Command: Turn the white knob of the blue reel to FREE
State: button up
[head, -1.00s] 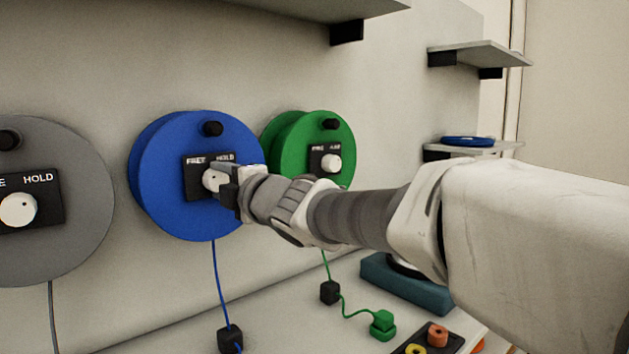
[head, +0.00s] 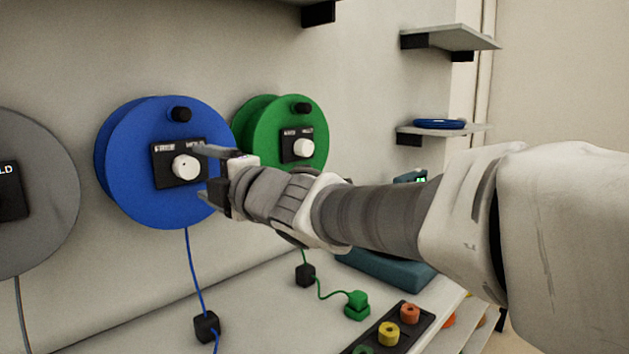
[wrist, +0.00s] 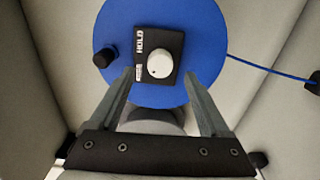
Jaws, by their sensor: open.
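The blue reel (head: 135,200) is on the wall, with a black plate (head: 160,181) bearing a white knob (head: 186,167). The wrist view also shows the knob (wrist: 160,64), the plate (wrist: 172,40) and the reel (wrist: 205,30). HOLD reads clearly there; the other label is partly hidden by a finger. A small dark mark shows on the knob toward its lower left in the wrist view; which label it points to is hard to tell. My gripper (head: 204,172) is open and empty, just in front of the knob, its fingers (wrist: 158,77) apart and off the knob.
A green reel (head: 262,145) is at the right and a grey reel (head: 45,215) at the left. A black crank peg (head: 181,114) sticks out above the plate. A blue cord (head: 193,265) hangs below. The counter holds a green plug (head: 357,305) and a teal phone base (head: 385,270).

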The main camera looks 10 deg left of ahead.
jog(key=p+v, duration=0.2)
jog(key=v, duration=1)
jog(key=shift+p, duration=0.3)
jog(key=shift+d, duration=0.1)
jog(key=w+d+f+m+t+h, duration=0.1)
jog(key=d+f+m+h, duration=0.4)
jog(key=d+m, duration=0.5)
jog(key=w+d+f+m+t+h, duration=0.1)
jog(key=d+f+m+h, duration=0.2)
jog(key=d+m+h, duration=0.65)
jog(key=s+d+f+m+g, duration=0.4)
jog(key=s+f+m, duration=0.15)
jog(key=s, duration=0.25)
jog(key=s+d+f+m+g, duration=0.35)
jog(key=s+f, duration=0.25)
jog(key=s, duration=0.2)
notch_tip(320, 180, up, 20)
jog(key=p, duration=2.1)
jog(key=shift+w, duration=0.35)
jog(key=shift+a+r+y, duration=0.1)
jog(key=shift+a+y, duration=0.05)
jog(key=shift+y, duration=0.1)
